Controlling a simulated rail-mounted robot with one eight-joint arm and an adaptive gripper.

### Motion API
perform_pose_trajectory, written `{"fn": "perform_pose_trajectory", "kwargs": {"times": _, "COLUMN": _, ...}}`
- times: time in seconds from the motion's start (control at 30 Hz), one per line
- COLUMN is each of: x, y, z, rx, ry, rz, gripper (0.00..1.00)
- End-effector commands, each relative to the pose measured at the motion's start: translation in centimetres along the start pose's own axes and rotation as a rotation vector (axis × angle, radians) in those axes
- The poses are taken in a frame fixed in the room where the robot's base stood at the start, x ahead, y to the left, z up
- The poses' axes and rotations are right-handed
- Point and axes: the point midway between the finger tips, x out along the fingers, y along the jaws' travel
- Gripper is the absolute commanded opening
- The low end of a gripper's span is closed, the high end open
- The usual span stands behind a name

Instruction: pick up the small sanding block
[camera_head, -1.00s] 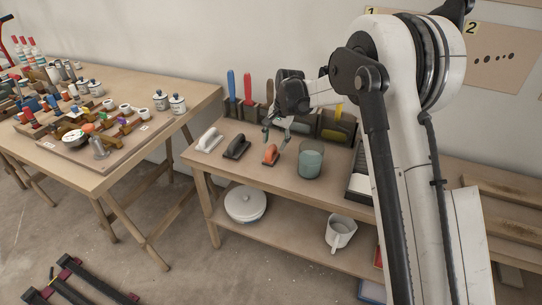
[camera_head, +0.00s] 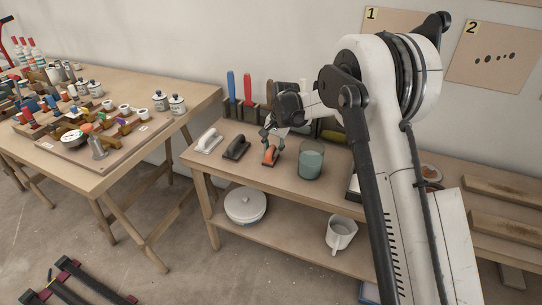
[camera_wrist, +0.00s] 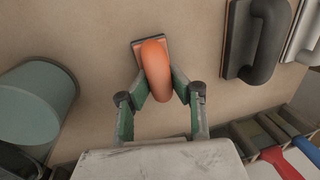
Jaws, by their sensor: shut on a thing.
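The small sanding block (camera_head: 270,157) has an orange handle and a dark base. It stands on the wooden workbench, between the black float and the teal cup. In the wrist view its orange handle (camera_wrist: 156,72) lies between the two green fingers. My gripper (camera_head: 271,140) reaches down over it from above and is shut on the handle. In the wrist view my gripper's fingertips (camera_wrist: 160,88) press on both sides of the handle. The block's base appears to rest on the bench; I cannot tell whether it is clear of it.
A black float (camera_head: 236,148) and a white-handled float (camera_head: 209,141) stand left of the block. A teal cup (camera_head: 311,160) stands close on its right. A rack with tools (camera_head: 244,108) stands behind. The bench front edge is clear.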

Motion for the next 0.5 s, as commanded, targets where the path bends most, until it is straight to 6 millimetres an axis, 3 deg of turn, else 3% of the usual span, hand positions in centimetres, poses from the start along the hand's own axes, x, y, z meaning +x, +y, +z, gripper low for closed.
{"fn": "perform_pose_trajectory", "kwargs": {"times": 0.27, "x": -0.1, "y": 0.0, "z": 0.0, "rx": 0.0, "ry": 0.0, "rz": 0.0, "gripper": 0.0}}
{"fn": "perform_pose_trajectory", "kwargs": {"times": 0.5, "x": -2.0, "y": -0.4, "z": 0.0, "rx": 0.0, "ry": 0.0, "rz": 0.0, "gripper": 0.0}}
